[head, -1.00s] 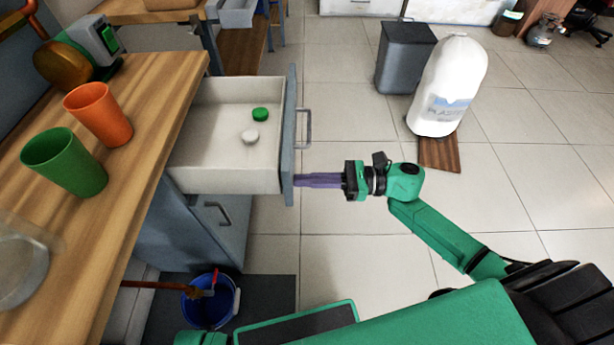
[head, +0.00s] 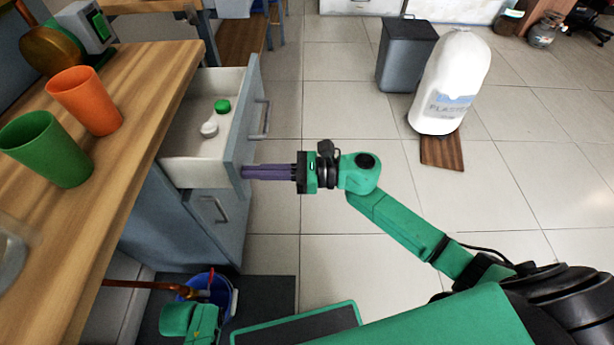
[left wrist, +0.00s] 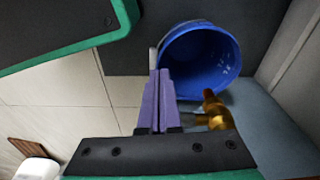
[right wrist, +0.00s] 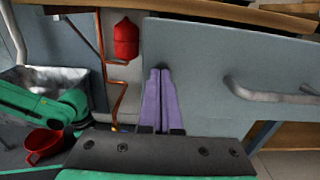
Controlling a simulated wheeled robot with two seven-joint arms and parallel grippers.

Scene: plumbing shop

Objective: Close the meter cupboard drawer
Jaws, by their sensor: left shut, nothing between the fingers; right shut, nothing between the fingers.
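The meter cupboard drawer (head: 182,160) is partly open in the head view, under the wooden worktop. Its grey-blue front (head: 242,120) has a bar handle (head: 262,118), which also shows in the right wrist view (right wrist: 270,95). Inside lie a green cap (head: 222,106) and a white piece (head: 209,128). My right gripper (head: 246,171) is shut and empty, its purple fingertips at the drawer front's near end, below the handle; they appear to touch it. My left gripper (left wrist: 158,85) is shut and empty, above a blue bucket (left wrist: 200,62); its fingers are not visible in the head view.
An orange cup (head: 88,100) and a green cup (head: 48,150) stand on the worktop (head: 130,120). The blue bucket (head: 222,292) stands on a dark mat below. A grey bin (head: 404,55) and a white plaster bag (head: 450,85) stand farther right. The tiled floor between is clear.

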